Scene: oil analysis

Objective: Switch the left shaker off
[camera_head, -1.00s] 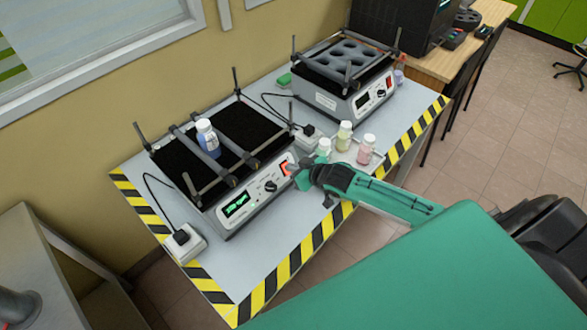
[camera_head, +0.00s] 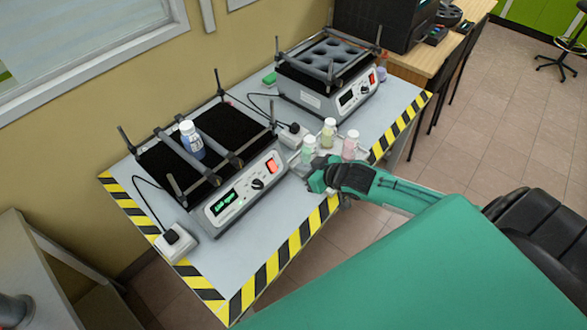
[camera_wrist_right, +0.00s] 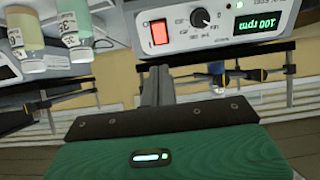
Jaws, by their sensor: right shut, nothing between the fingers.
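The left shaker (camera_head: 228,190) stands on the table with a black mat on top. Its green display (camera_head: 223,201) is lit, and in the right wrist view the display (camera_wrist_right: 258,23) shows 100 rpm. Its red switch (camera_head: 271,165) looks lit, and the switch also shows in the right wrist view (camera_wrist_right: 159,32). A knob (camera_head: 257,184) sits between display and switch. My right gripper (camera_head: 311,181) is shut and empty, right of the switch and apart from it. In the right wrist view its fingers (camera_wrist_right: 157,80) point toward the shaker front. My left gripper is not in view.
A bottle with blue contents (camera_head: 191,141) is held between bars on the left shaker. Several small bottles, including a yellowish one (camera_head: 328,133) and a pink one (camera_head: 350,146), stand just behind my right gripper. A second shaker (camera_head: 322,95) stands behind.

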